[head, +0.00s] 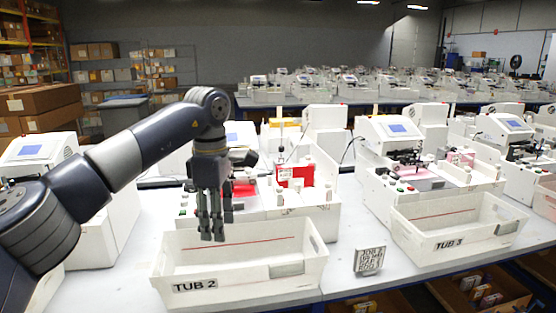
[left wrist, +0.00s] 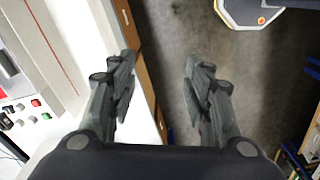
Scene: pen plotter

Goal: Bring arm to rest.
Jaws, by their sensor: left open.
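My left arm comes in from the left in the head view. My left gripper (head: 214,228) points down, in front of a white plotter machine and over the white tub marked TUB 2 (head: 195,287) in the picture. The left wrist view shows the same gripper (left wrist: 160,75) with its two dark fingers apart and nothing between them. Below the fingers in that view are the table's edge and the grey floor (left wrist: 168,30). My right gripper is not in view.
A red item (head: 297,175) lies at the plotter behind the gripper. A tub marked TUB 3 (head: 420,243) stands to the right, with a small printed block (head: 369,261) between the tubs. More machines stand on the tables behind. Cartons fill shelves at left.

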